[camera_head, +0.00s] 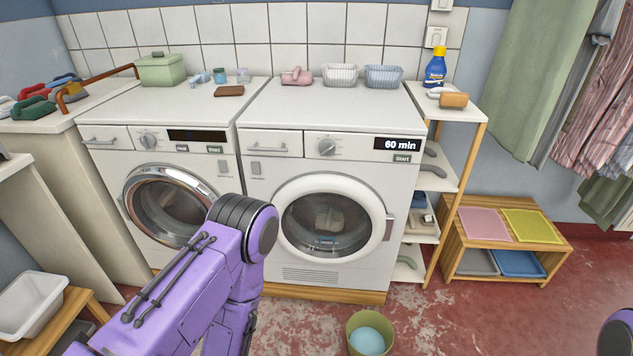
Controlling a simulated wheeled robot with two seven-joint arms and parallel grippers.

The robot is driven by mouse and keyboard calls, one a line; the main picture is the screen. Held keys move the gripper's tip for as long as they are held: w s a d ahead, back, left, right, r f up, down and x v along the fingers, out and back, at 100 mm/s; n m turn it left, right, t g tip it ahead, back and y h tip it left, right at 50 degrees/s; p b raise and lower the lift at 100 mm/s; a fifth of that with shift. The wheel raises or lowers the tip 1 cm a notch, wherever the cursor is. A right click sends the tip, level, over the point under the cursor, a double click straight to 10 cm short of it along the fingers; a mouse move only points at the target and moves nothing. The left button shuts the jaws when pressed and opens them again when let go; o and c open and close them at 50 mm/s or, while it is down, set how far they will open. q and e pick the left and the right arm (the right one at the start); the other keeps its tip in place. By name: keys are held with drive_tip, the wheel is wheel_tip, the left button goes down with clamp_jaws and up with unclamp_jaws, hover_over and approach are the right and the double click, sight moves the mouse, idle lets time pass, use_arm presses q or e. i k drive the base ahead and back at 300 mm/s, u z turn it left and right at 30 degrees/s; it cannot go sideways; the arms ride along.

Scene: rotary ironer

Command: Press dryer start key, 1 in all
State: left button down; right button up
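The dryer (260,180) is the white front-loader on the right, with a round white-rimmed door that is shut. Its lit display (397,144) reads "60 min". The dryer's start key (402,159), labelled Start, sits just below the display at the panel's right end and is unobstructed. A round dial (326,147) is left of the display. My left arm's purple links rise from the lower left and bend down in front of the gap between the machines; its gripper is not in view. Only a bit of my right arm shows at the bottom right corner, without its gripper.
A washer (107,160) with a chrome door and dark display stands left of the dryer. A narrow wooden shelf rack (476,125) and a low bench (555,245) stand to the right. A green bucket (355,346) is on the floor in front. Small items sit on the machine tops.

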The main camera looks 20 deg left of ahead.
sight(405, 158)
drive_tip(key=u, duration=3.25)
drive_tip(key=k, duration=1.1)
drive_tip(key=z, duration=2.15)
